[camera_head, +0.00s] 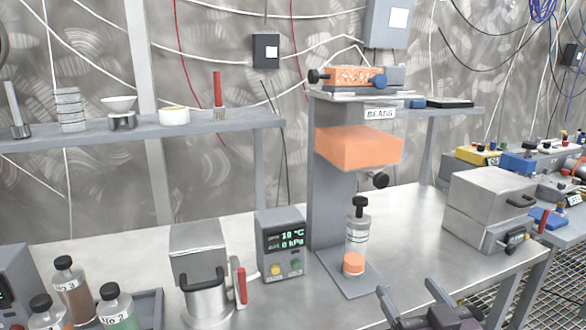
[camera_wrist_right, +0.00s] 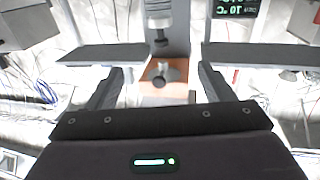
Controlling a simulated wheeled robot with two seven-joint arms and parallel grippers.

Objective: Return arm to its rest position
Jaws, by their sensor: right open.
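My right gripper (camera_head: 410,292) comes in at the bottom edge of the head view, in front of the bench, with its two fingers apart. In the right wrist view (camera_wrist_right: 159,72) the fingers are spread with nothing gripped. A clear bottle (camera_head: 357,240) with a black cap and orange contents stands upright on a grey stand's base plate, beyond the gripper and apart from it. Above it is an orange hopper (camera_head: 358,148) with a black knob (camera_head: 375,180) below. My left gripper is not in view.
A grey control box (camera_head: 281,246) with a lit display and a metal pot (camera_head: 206,300) with a red handle stand left of the bottle. Several labelled bottles (camera_head: 120,308) sit at lower left. A grey box (camera_head: 490,205) stands at right. Bare bench lies between the stand and this box.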

